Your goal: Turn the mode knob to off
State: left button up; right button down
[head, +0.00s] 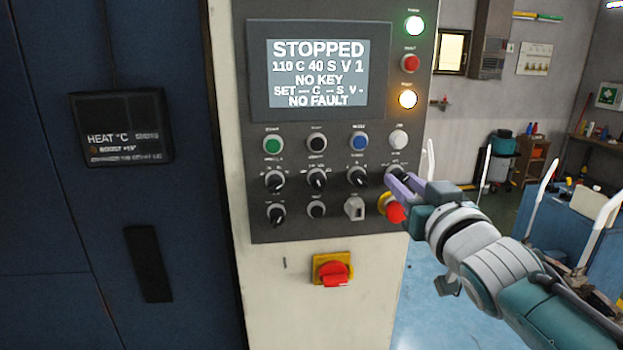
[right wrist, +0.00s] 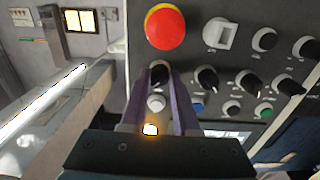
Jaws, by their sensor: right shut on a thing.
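The control panel (head: 330,235) carries a row of black selector knobs with small labels I cannot read. My right gripper (head: 397,180) is at the rightmost knob (head: 403,172) of that row. In the right wrist view its two purple fingers stand on either side of this black knob (right wrist: 159,72), shut on it. The fingers partly hide the knob in the head view, so its pointer direction is unclear. The other knobs in the row are a left one (head: 274,181), a second (head: 316,179) and a third (head: 357,177). My left gripper is not in view.
A red emergency button (head: 396,212) sits just below the gripped knob, close to my fingers. A key switch (head: 354,208) is left of it. A red rotary switch (head: 333,273) is lower down. The screen (head: 318,72) reads STOPPED, NO KEY and NO FAULT.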

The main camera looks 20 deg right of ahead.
jog(key=shift+n+b, duration=1.45)
jog(key=shift+n, duration=2.85)
jog(key=c, duration=0.7)
grip_release()
jog(key=shift+o, duration=0.2)
